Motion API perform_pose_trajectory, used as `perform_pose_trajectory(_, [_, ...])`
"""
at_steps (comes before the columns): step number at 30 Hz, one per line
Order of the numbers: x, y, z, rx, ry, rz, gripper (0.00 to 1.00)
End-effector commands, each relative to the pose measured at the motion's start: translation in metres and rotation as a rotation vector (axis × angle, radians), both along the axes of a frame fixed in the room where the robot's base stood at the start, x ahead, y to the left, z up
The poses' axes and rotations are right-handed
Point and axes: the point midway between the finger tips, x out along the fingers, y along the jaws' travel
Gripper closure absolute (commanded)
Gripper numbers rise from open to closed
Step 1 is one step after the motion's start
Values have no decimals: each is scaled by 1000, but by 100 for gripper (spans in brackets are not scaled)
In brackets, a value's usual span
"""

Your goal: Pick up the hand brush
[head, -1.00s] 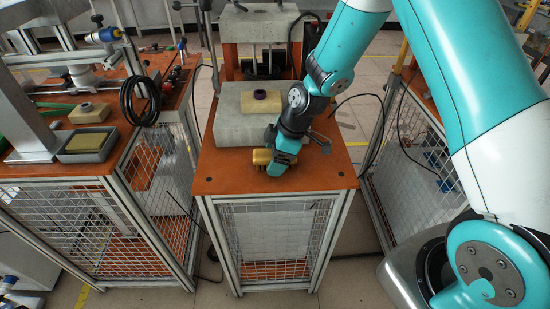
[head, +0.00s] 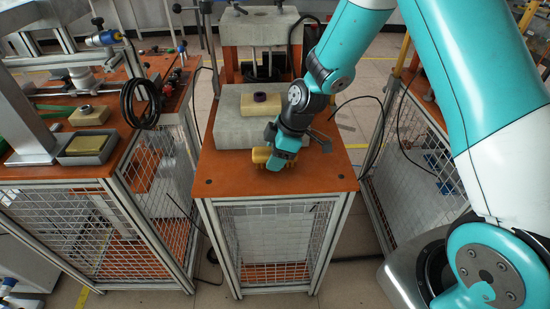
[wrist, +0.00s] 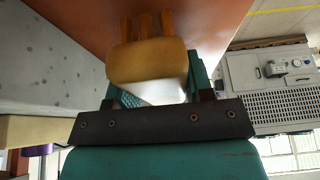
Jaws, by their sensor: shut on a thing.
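The hand brush (head: 261,155) shows as a small yellow-brown piece near the front middle of the orange table. My gripper (head: 276,161) points down over the table and is shut on the brush. In the wrist view, the tan brush body (wrist: 148,62) sits between the teal fingers of my gripper (wrist: 160,88), with several prongs extending past it. A pale, bright part of it lies nearer the palm. The fingers hide part of the brush in the head view. I cannot tell whether it touches the tabletop.
The orange table (head: 225,183) has free room in front of the brush. A grey block (head: 228,122) stands behind it, carrying a yellow block (head: 249,104) with a dark ring (head: 260,96). A left bench holds a grey tray (head: 88,152) and a black cable coil (head: 140,104).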

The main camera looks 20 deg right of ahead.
Motion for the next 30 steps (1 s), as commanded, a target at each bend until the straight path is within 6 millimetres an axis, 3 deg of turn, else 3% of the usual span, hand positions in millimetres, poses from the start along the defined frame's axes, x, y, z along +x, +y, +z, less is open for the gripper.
perform_pose_trajectory(12, [1, 0, 121, 0, -9, 1, 77])
perform_pose_trajectory(18, [0, 0, 165, -2, -5, 0, 77])
perform_pose_trajectory(24, [0, 0, 186, 0, -1, 1, 77])
perform_pose_trajectory(30, [0, 0, 190, 0, 0, 0, 77])
